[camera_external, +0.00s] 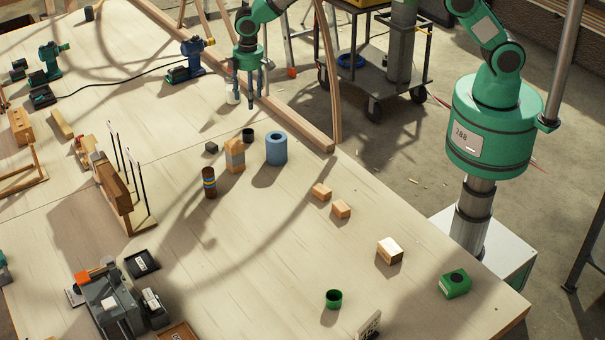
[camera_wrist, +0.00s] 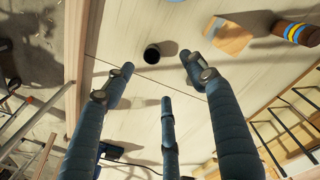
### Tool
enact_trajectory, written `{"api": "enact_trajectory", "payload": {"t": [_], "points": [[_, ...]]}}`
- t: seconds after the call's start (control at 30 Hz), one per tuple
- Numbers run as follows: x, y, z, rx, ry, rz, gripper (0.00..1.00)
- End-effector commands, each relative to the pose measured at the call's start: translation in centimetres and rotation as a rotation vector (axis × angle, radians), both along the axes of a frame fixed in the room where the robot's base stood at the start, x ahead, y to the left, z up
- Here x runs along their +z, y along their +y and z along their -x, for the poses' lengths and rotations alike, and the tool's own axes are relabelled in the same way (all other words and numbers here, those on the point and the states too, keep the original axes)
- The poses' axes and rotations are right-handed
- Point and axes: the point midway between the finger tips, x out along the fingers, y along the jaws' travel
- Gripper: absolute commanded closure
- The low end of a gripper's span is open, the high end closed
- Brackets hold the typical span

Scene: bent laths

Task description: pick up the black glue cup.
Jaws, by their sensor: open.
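My gripper (camera_external: 251,98) is above the table near the far beam, up and behind the cup in the picture. In the wrist view my gripper (camera_wrist: 158,75) has its three blue-grey fingers spread, with nothing between them. The fingers are apart from the cup.
A wooden beam (camera_external: 300,125) runs along the table's far edge.

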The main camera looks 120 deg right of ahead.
Motion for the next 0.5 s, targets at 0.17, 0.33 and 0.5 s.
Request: {"api": "enact_trajectory", "payload": {"t": [0.17,0.33,0.5], "points": [[-2.9,-2.4,0.3,-0.016,0.017,-0.009,0.44],[-4.0,-3.2,0.4,-0.021,0.021,-0.012,0.44],[-4.1,-3.2,0.4,-0.021,0.022,-0.012,0.44]]}}
